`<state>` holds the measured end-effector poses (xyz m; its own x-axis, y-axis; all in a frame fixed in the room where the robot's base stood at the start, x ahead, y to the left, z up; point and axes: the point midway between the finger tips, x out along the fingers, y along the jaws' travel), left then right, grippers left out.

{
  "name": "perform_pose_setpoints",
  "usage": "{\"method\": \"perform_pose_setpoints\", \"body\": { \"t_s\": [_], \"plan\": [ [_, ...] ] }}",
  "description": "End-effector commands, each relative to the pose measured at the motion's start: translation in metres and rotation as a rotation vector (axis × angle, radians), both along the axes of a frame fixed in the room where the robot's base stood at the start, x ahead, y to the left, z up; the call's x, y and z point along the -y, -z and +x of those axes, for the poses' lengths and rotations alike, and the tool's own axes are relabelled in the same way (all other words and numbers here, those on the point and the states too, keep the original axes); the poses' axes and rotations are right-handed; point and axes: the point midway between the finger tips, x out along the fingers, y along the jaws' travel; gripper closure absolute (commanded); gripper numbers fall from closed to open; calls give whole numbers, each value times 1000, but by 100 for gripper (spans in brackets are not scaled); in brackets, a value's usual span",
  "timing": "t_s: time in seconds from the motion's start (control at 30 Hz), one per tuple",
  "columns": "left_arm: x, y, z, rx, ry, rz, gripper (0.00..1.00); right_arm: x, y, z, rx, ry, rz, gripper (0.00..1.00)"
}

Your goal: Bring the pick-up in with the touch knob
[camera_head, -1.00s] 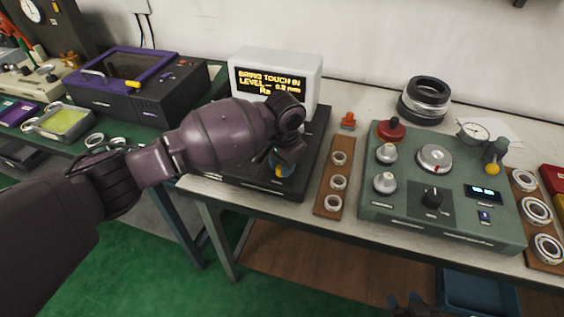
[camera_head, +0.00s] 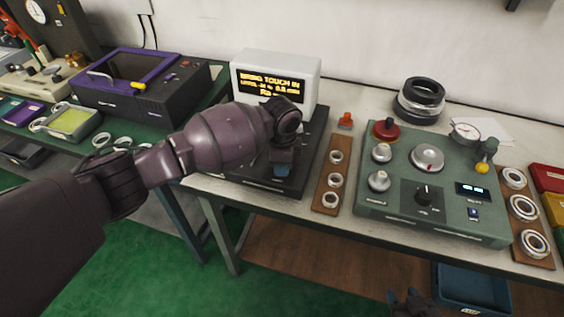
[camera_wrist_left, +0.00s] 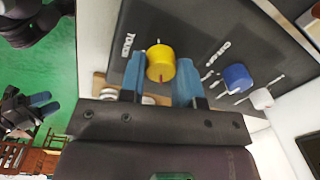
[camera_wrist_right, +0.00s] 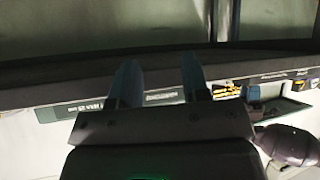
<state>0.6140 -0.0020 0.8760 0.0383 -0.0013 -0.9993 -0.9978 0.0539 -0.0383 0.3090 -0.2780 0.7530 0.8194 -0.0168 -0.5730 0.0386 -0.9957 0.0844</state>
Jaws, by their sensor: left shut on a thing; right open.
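The black instrument (camera_head: 318,135) stands on the bench with a white display box (camera_head: 312,70) behind it. Its amber text asks to bring touch in; the smaller figures are blurred. In the left wrist view, the yellow knob (camera_wrist_left: 161,64) with a red mark sits beside the "TOUCH" label (camera_wrist_left: 128,42). My left gripper (camera_wrist_left: 159,75) is shut on this knob, a blue finger on each side. In the head view my left gripper (camera_head: 282,166) hides the knob. The pick-up cannot be made out. My right gripper (camera_wrist_right: 161,80) is open and empty, low at the bottom edge (camera_head: 409,300) in the head view.
A blue knob (camera_wrist_left: 237,78) and a white knob (camera_wrist_left: 262,99) are on the same panel. A wooden board of rings (camera_head: 329,187) and a green gauge box (camera_head: 380,222) stand to the right. A blue bin (camera_head: 470,285) lies below the bench.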

Motion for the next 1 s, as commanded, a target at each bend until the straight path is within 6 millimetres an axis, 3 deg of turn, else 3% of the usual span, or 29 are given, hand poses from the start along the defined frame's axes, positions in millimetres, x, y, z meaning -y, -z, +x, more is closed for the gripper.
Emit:
{"method": "perform_pose_setpoints", "body": {
  "t_s": [0.3,0.77,0.8,0.93,1.0],
  "plan": [
    [1,-1,0,1,96,-2,93,-1,-10,9,23,-5,0,57],
    [1,-1,0,1,108,-3,93,-2,-11,12,28,-6,1,57],
    [1,-1,0,1,108,-3,66,-2,-10,11,26,-5,1,57],
    [1,-1,0,1,107,-2,46,-1,-7,6,16,-3,0,57],
    [0,-1,0,1,107,-2,44,-1,-5,4,10,-2,1,57]
  ]
}}
